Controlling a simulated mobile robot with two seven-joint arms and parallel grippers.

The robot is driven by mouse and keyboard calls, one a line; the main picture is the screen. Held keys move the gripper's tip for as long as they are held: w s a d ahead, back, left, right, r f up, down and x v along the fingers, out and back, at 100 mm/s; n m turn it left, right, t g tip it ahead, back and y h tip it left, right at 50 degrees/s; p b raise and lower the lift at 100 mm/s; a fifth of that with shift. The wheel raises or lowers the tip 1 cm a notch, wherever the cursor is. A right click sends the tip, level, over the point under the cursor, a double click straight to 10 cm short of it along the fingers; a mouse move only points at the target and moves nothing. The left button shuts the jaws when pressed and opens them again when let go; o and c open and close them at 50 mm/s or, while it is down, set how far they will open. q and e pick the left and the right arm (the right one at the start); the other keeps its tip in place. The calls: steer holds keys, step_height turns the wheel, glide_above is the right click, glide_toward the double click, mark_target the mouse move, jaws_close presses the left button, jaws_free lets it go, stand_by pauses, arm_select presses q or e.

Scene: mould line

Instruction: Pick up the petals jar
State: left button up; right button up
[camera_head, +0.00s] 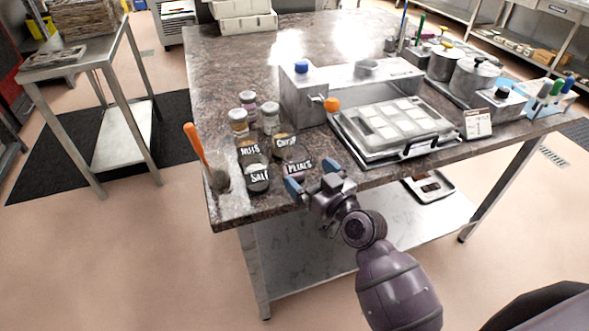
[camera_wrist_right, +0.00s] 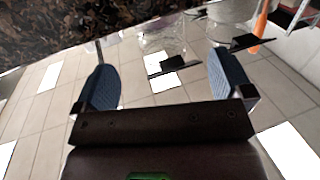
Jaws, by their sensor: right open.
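The petals jar (camera_head: 299,167) stands near the front edge of the counter, with a dark label reading PETALS; its lower part is partly hidden by my gripper. My right gripper (camera_head: 311,178) is open, with blue fingers, just in front and to the right of the jar in the head view. In the right wrist view both fingers (camera_wrist_right: 165,85) are spread, and a dark label-like plate (camera_wrist_right: 175,63) shows between them, its lettering unreadable. I cannot tell whether the fingers touch the jar. My left gripper is not in view.
Close by stand the nuts jar (camera_head: 249,149), the salt jar (camera_head: 258,178) and another labelled jar (camera_head: 285,143). Several lidded jars (camera_head: 248,100) stand behind. An orange-handled tool (camera_head: 196,145) is left. A mould tray (camera_head: 395,125) is right. The counter (camera_head: 225,70) is bare behind left.

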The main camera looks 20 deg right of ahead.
mark_target(299, 167)
steer(key=w, duration=0.1)
steer(key=w+a, duration=0.1)
steer(key=w, duration=0.1)
steer(key=shift+w+a+r, duration=0.15)
steer(key=shift+a+r, duration=0.15)
steer(key=shift+a, duration=0.1)
steer(key=shift+w+a+f, duration=0.1)
steer(key=shift+w, duration=0.5)
steer(key=c, duration=1)
